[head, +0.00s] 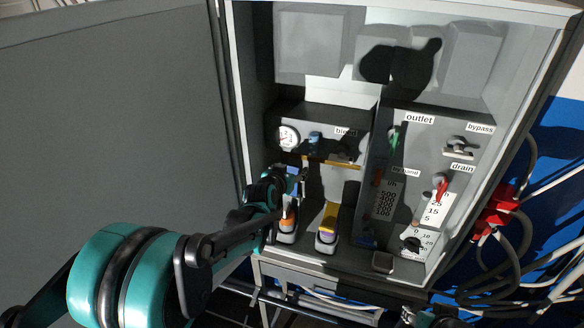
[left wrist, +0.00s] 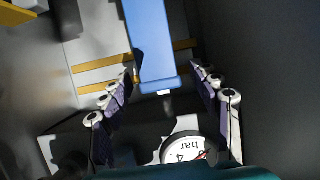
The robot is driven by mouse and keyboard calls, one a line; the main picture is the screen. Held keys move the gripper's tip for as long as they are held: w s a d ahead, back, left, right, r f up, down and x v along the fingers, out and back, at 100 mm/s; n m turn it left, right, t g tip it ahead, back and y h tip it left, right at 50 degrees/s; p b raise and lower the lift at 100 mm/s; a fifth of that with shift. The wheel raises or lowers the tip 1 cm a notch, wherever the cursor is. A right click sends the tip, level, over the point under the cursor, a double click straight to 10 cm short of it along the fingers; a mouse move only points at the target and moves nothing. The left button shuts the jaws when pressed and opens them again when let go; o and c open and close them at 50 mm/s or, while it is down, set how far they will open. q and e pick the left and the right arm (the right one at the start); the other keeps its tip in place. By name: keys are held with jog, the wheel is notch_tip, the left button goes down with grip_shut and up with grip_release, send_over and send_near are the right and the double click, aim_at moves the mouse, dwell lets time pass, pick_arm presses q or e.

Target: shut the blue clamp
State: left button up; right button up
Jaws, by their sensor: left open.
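The blue clamp shows in the left wrist view as a long blue bar (left wrist: 152,45), reaching down from the top edge to between my open fingers. In the head view a small blue part (head: 293,171) shows at my left gripper (head: 296,188), partly hidden by it. My left gripper (left wrist: 165,92) is open, with one finger on each side of the bar's end and visible gaps between. I cannot tell how far the clamp is turned. A small teal part at the bottom right edge of the head view may be my right gripper (head: 425,319); its jaws cannot be made out.
A round pressure gauge (head: 287,137) is close by and also shows in the left wrist view (left wrist: 188,152). Orange (head: 287,224) and yellow (head: 330,217) parts stand below. The cabinet's right panel holds a red drain handle (head: 441,188). A grey door (head: 110,110) stands at the left.

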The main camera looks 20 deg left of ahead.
pick_arm(q)
jog(key=shift+w+f, duration=0.25)
jog(key=shift+w, duration=0.3)
grip_shut()
